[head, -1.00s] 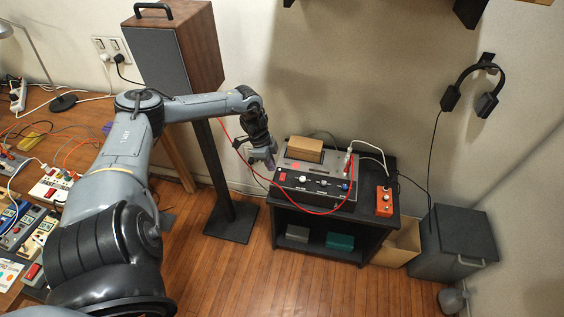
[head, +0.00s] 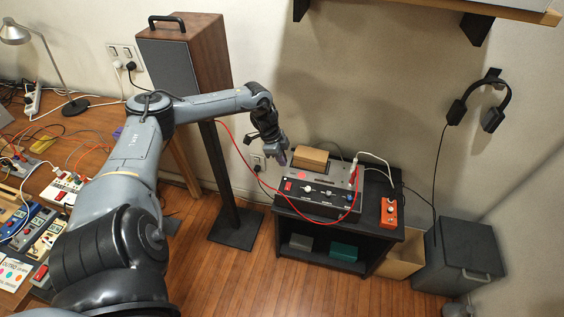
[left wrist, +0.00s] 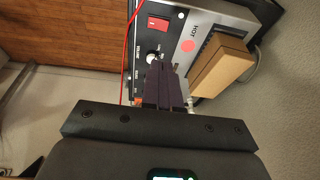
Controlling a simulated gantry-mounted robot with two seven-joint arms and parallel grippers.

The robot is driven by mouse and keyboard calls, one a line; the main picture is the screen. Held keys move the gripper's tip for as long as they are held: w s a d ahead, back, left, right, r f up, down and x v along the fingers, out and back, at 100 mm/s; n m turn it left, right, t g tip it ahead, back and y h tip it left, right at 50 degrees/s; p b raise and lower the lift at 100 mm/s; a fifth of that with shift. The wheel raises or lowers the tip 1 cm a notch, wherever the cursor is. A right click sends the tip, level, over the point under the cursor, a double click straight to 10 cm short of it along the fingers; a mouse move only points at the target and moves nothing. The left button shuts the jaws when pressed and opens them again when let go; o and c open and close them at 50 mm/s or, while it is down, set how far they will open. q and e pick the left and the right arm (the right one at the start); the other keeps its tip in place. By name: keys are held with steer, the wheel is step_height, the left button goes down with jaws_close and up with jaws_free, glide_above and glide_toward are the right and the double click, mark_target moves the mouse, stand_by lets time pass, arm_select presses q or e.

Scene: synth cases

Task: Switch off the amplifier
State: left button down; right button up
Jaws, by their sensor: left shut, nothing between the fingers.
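The amplifier (head: 318,207) is a dark box with a grey top on a black stand, right of centre in the head view. Its panel carries a red rocker switch (head: 288,187) at the left end, with knobs to the right. In the left wrist view the red switch (left wrist: 158,23) shows beyond my fingertips, near a pale knob (left wrist: 153,58). My left gripper (head: 281,160) is shut and empty, over the amplifier's back left part; its fingers also show in the left wrist view (left wrist: 164,68). I cannot tell which way the rocker is set. My right gripper is out of view.
A tan block (head: 309,158) sits on the amplifier. A red cable (head: 232,146) loops from the left across the amplifier's front. An orange box (head: 389,211) stands to its right. A tall speaker (head: 185,60) on a stand is at the left, behind my arm.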

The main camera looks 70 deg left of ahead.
arm_select(q)
steer(key=b, duration=0.3)
glide_above(290, 185)
steer(key=f, duration=0.6)
steer(key=s+f, duration=0.1)
steer(key=f, duration=0.3)
steer(key=shift+a, duration=0.2)
steer(key=shift+w+a+f+b, duration=0.1)
steer(key=shift+f+b, duration=0.2)
steer(key=shift+f, duration=0.45)
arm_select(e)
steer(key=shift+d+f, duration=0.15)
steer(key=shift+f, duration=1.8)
